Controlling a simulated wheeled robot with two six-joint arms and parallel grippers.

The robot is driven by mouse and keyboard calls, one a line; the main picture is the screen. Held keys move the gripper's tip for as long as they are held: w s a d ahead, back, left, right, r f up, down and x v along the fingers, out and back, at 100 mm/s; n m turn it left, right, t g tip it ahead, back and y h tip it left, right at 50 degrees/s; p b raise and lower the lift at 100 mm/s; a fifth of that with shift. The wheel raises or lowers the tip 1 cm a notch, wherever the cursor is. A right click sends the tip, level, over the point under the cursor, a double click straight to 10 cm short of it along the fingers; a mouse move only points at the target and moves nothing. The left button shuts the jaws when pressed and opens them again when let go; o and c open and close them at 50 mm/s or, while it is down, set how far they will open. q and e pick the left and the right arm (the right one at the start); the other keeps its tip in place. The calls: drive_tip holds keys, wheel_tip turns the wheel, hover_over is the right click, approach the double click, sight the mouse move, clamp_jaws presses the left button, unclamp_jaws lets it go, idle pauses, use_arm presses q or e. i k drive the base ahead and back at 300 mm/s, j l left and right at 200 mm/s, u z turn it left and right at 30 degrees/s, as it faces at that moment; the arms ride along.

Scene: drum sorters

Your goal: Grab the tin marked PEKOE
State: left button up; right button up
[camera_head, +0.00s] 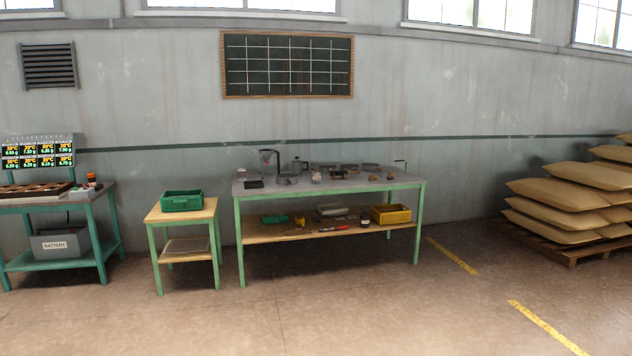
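No label reading PEKOE can be made out in this view. Several small items stand on the long green-framed table (407,181), too small to read. Among them are a pale round jar or tin (316,177), a dark brownish item (338,175) and a small dark container (373,177). A dark jar with a light label (364,219) stands on the table's lower shelf. A few small dark and red items (92,179) sit on the bench at the left. Neither of my grippers is in view.
A small wooden-topped stand (160,216) carries a green crate (182,200). A yellow crate (391,214) is on the long table's lower shelf. A box marked BATTERY (57,245) sits under the left bench. Stacked sacks (565,194) lie on a pallet at right. The front floor is clear.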

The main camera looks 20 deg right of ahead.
sight(315, 174)
drive_tip(key=i+l+z, duration=0.5)
drive_tip(key=i+z, duration=0.15)
drive_tip(key=i, duration=0.25)
drive_tip(key=i+z, duration=0.35)
drive_tip(key=i, duration=3.7)
drive_tip(key=l+z, duration=0.05)
drive_tip(key=l, duration=0.2)
